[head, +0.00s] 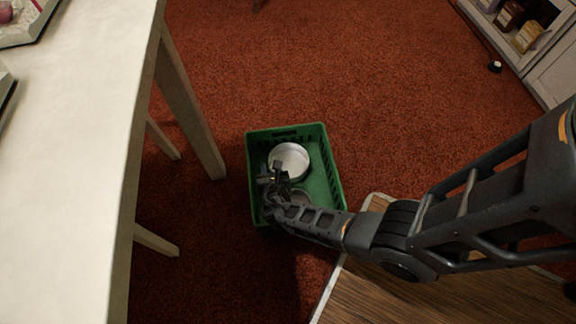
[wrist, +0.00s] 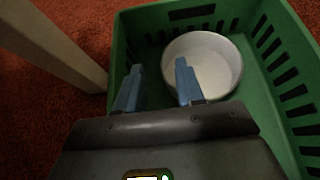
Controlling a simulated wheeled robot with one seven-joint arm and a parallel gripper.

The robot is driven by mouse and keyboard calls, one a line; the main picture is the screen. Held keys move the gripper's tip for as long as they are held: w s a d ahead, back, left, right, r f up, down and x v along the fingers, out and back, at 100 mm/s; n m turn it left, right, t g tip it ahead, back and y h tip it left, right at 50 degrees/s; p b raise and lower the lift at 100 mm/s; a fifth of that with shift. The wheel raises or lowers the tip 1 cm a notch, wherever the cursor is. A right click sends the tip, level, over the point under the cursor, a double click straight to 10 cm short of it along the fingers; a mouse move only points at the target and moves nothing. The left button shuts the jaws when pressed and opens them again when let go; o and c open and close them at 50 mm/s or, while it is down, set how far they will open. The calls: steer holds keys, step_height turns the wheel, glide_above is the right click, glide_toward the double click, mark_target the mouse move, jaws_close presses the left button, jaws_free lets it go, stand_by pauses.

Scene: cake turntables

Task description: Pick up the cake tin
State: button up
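The cake tin (head: 289,158) is a round, pale metal tin with its open top facing up. It sits inside the green crate (head: 335,182), towards the far end. It also shows in the wrist view (wrist: 212,62). My gripper (head: 275,170) is inside the crate's outline, at the tin's near left side. In the wrist view my gripper (wrist: 158,70) has its two blue fingers apart with nothing held. The right finger overlaps the tin's left part and the left finger is outside the tin. I cannot tell whether either finger touches it.
A wood-topped surface (head: 400,295) is at the lower right. Red carpet (head: 330,70) beyond the crate is clear.

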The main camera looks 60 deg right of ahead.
step_height(320, 180, down, 6)
steer(key=b, duration=0.3)
steer(key=shift+b, duration=0.3)
steer(key=b+x, duration=0.4)
steer(key=x, duration=0.3)
steer(key=shift+w+d, duration=0.1)
steer(key=shift+d, duration=0.1)
jaws_close()
